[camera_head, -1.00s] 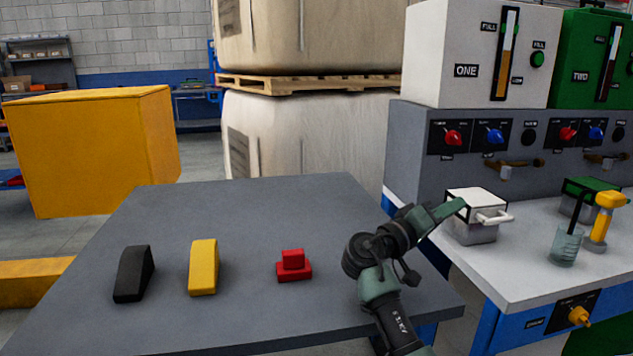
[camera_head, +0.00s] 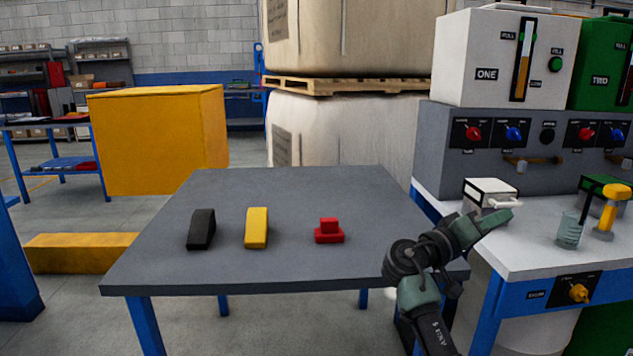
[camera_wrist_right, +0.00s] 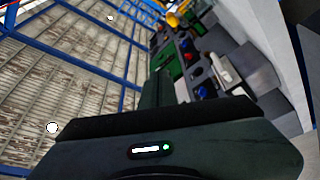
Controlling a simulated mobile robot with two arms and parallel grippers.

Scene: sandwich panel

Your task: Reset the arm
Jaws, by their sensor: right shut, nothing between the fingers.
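My right arm comes up from the bottom right in the head view, bent over the right edge of the grey table. My left gripper is not in view.
The grey table (camera_head: 290,190) holds a black wedge (camera_head: 201,229), a yellow wedge (camera_head: 257,228) and a red stepped block (camera_head: 329,231).

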